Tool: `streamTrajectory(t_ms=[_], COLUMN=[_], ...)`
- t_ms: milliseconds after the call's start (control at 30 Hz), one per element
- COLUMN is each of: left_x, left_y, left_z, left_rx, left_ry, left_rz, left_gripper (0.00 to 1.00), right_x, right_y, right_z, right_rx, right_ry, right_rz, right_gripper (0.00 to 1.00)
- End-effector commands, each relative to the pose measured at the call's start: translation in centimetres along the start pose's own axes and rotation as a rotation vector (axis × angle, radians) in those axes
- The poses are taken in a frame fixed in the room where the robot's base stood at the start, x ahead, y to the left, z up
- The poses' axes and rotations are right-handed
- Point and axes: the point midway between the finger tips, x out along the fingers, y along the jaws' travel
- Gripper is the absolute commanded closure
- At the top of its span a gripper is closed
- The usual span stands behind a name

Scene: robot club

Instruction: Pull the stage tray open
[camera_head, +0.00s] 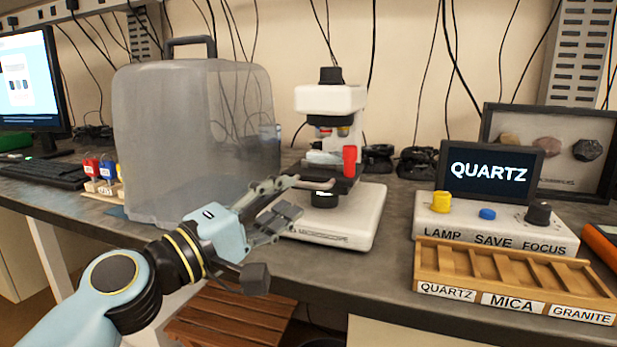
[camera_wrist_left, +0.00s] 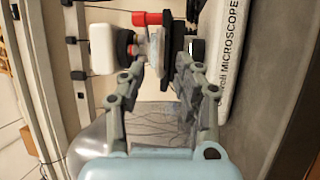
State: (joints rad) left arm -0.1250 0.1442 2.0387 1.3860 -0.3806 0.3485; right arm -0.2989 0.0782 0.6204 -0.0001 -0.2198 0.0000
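The white microscope (camera_head: 330,100) stands on the bench with its black stage (camera_head: 343,186) facing me. A red handle-like part (camera_head: 349,160) stands up at the stage's right side; it also shows at the top of the left wrist view (camera_wrist_left: 152,18). I cannot clearly tell the stage tray from the stage. My left gripper (camera_head: 312,198) is open in front of the stage, its upper finger overlapping the stage in the picture. In the left wrist view the fingers (camera_wrist_left: 165,65) are spread, with nothing visibly clamped; contact is unclear. My right gripper is not in view.
A translucent cover (camera_head: 190,140) stands left of the microscope, close behind my left arm. Right are a control box (camera_head: 495,228) with knobs, a QUARTZ screen (camera_head: 489,172) and a labelled wooden rack (camera_head: 510,275). The bench between microscope and rack is clear.

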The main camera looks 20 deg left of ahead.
Motion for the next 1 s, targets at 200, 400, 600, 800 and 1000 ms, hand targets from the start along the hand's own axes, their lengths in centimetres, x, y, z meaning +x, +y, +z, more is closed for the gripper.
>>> streamTrajectory(t_ms=[200, 400, 600, 800, 1000], left_x=[4.1, 5.8, 5.9, 5.9, 5.9], left_y=[0.2, 0.0, -0.1, -0.1, 0.1], left_z=[0.0, 0.1, 0.1, 0.1, 0.0], left_rx=[-0.001, 0.001, 0.002, 0.002, 0.002], left_ry=[0.0, -0.001, -0.001, -0.001, 0.0], left_rz=[0.002, -0.002, -0.002, -0.002, 0.001], left_gripper=[0.68, 0.68, 0.68, 0.82, 1.0], right_x=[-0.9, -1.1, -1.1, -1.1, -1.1], right_y=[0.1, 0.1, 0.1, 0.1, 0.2], right_z=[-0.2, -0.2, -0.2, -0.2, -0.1], right_rx=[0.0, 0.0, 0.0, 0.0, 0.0], right_ry=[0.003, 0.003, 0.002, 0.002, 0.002], right_rz=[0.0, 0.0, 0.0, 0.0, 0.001], right_gripper=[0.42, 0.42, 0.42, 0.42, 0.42])
